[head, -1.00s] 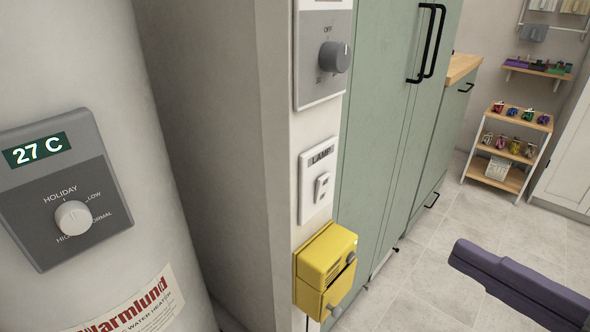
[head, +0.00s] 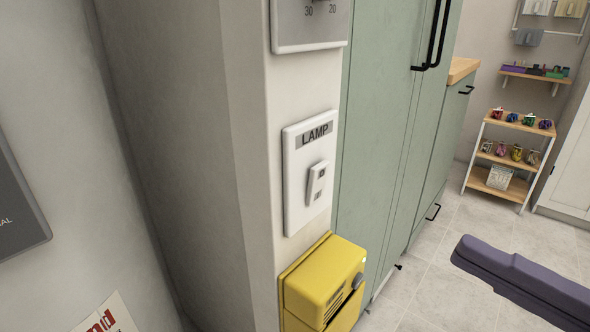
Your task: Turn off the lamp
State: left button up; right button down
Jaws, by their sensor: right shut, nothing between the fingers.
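The lamp switch is a white wall plate (head: 296,207) labelled LAMP, with a small white rocker (head: 317,184) on it. My left gripper is not in view. No lamp shows.
A yellow box (head: 325,285) is mounted just below the switch. A dial panel (head: 300,35) is cut off above it. Green cabinets (head: 385,130) stand to the right. A grey control panel (head: 15,215) is at the left edge. The tiled floor (head: 440,290) is clear; a shelf cart (head: 510,160) stands farther back.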

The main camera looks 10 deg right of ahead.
aim_at(321, 175)
jog(key=b+x, duration=0.1)
jog(key=x, duration=1.2)
jog(key=shift+w, duration=0.15)
